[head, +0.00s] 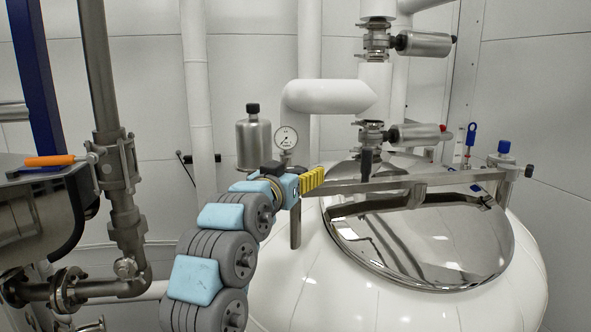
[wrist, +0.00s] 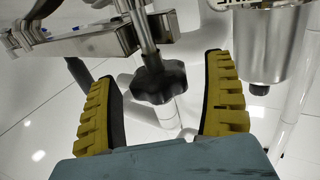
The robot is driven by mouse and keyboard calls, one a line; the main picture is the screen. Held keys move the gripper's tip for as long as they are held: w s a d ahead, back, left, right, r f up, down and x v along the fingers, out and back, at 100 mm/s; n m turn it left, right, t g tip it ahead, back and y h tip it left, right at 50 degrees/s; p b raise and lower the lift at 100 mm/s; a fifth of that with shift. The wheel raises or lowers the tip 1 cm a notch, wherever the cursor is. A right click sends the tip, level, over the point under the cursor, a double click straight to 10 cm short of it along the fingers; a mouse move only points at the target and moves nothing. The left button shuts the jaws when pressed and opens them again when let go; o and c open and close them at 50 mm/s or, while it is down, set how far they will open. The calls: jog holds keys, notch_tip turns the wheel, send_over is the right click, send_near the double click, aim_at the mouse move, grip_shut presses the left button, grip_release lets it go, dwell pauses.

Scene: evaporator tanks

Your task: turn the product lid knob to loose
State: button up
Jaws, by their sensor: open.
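The polished round product lid (head: 430,240) lies on the white tank (head: 285,275), with a steel clamp bar (head: 420,182) across it. In the wrist view a black lobed knob (wrist: 158,82) sits on the end of a metal rod beside the bar's bracket. My gripper (head: 313,180) is at the left end of the bar, with yellow ridged fingers. In the wrist view my gripper (wrist: 160,70) is open, and the knob appears between its fingers with a gap on both sides. I cannot tell whether the fingers reach its depth. In the head view I cannot make out this knob.
A steel canister with a black cap (head: 253,140) and a pressure gauge (head: 286,138) stand behind my gripper. The canister also shows at right in the wrist view (wrist: 270,40). White pipes rise behind the tank. A steel pipe with an orange-handled valve (head: 50,160) is at left.

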jog(key=c, duration=1.2)
